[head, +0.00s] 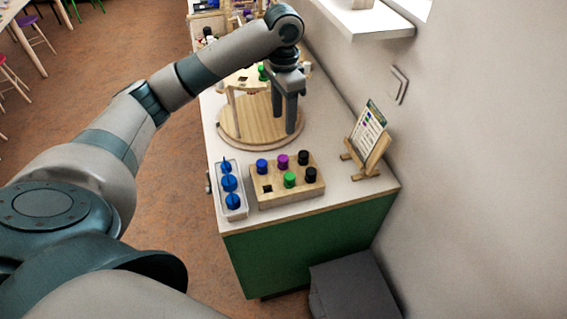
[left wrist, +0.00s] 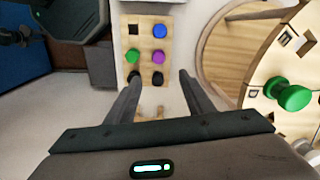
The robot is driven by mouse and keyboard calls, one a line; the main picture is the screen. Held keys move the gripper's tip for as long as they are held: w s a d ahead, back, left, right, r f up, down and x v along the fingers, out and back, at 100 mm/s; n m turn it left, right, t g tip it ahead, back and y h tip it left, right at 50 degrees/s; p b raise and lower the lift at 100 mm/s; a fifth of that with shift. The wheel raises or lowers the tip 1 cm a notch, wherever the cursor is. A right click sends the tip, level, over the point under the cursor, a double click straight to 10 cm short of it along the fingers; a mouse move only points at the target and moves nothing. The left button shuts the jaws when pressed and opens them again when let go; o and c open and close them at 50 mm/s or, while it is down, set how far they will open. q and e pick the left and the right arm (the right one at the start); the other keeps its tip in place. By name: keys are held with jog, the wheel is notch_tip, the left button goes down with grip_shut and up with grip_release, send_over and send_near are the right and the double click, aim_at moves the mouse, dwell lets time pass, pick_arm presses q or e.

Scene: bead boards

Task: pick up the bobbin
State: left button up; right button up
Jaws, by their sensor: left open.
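My left gripper (head: 284,122) is open and empty, fingers pointing down above the round wooden base; its fingertips also show in the left wrist view (left wrist: 160,76). A green bobbin (left wrist: 291,97) sits on a tilted lettered wooden board (left wrist: 264,104), to the right of my fingers in that view; it is partly visible behind my arm in the head view (head: 262,73). A wooden block (head: 288,194) holds a blue bobbin (head: 262,166), a purple one (head: 282,161), a green one (head: 290,179) and two black ones (head: 303,157). One square hole is empty. My right gripper is not in view.
A pale tray (head: 233,213) with blue bobbins (head: 229,183) stands left of the block. A card on a small easel (head: 369,140) stands near the wall. The round wooden base (head: 240,132) lies behind the block. A shelf (head: 365,25) juts from the wall above.

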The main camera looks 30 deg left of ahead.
pick_arm(q)
jog(key=p, duration=0.3)
send_over(283, 158)
notch_tip(283, 158, down, 10)
jog(key=shift+w+a+f, duration=0.1)
jog(key=shift+w+f, duration=0.05)
jog(key=shift+f, duration=0.4)
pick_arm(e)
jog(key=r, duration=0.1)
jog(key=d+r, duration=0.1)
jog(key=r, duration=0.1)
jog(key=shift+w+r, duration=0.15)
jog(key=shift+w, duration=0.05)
pick_arm(q)
jog(key=shift+f, duration=0.1)
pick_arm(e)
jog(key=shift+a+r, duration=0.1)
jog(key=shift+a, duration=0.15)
pick_arm(q)
jog(key=shift+f+p, duration=0.55)
jog(key=shift+p, duration=0.15)
notch_tip(283, 158, down, 3)
jog(key=shift+f+p, duration=0.1)
jog(key=shift+p, duration=0.55)
jog(key=shift+f, duration=0.4)
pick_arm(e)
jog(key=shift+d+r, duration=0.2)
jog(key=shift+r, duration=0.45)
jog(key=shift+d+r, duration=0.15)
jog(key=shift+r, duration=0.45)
